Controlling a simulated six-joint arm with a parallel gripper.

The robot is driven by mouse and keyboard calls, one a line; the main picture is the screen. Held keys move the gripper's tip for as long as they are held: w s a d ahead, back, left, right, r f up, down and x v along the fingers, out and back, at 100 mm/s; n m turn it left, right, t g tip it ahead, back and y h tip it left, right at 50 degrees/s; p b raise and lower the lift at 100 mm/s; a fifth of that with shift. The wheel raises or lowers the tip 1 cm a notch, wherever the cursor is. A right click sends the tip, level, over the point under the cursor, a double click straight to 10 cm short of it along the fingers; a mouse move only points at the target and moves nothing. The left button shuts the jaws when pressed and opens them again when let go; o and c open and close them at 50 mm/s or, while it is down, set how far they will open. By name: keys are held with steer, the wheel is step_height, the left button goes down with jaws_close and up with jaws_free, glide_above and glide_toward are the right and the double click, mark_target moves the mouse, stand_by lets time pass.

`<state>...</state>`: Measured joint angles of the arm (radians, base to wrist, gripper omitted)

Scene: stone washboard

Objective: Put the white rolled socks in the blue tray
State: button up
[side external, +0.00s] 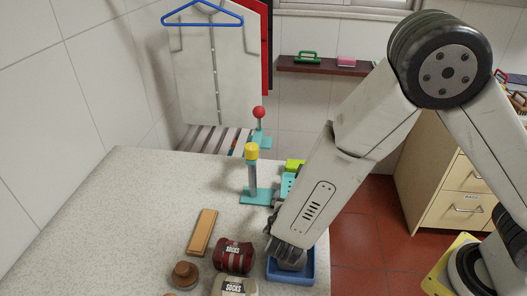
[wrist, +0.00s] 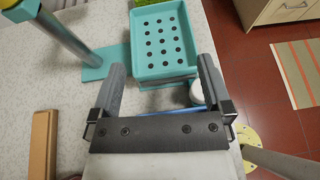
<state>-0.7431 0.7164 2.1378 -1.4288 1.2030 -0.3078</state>
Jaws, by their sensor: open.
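The white rolled socks (side external: 233,287), with a dark "SOCKS" label, lie at the bottom edge of the side view, partly cut off. They are on the counter, left of and nearer than the blue tray (side external: 312,275). My gripper (side external: 287,256) is over the tray and hides much of it, so I cannot tell whether it touches the tray. In the wrist view my gripper (wrist: 162,68) has its fingers wide apart with nothing held. A blue edge (wrist: 178,110) shows behind the gripper there. The white socks are not visible in the wrist view.
Dark red rolled socks (side external: 234,255) lie behind the white ones. A wooden block (side external: 202,232) and a brown round knob (side external: 184,274) stand left. The counter's left is clear.

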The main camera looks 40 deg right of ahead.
steer(key=shift+v, duration=1.25)
step_height(320, 180, up, 8)
steer(key=s+d+m+g+y, duration=0.3)
steer(key=d+m+y, duration=0.2)
steer(key=m, duration=0.7)
steer(key=s+d+m+g+y, duration=0.3)
steer(key=d+m, duration=0.5)
steer(key=m, duration=0.5)
steer(key=shift+s+g+y, duration=0.3)
steer(key=shift+s+y, duration=0.35)
steer(key=shift+y, duration=0.35)
steer(key=shift+m, duration=0.6)
steer(key=shift+s+x, duration=0.2)
steer(key=shift+x, duration=0.95)
steer(key=shift+s+x, duration=0.15)
steer(key=shift+x, duration=1.05)
steer(key=shift+d, duration=0.15)
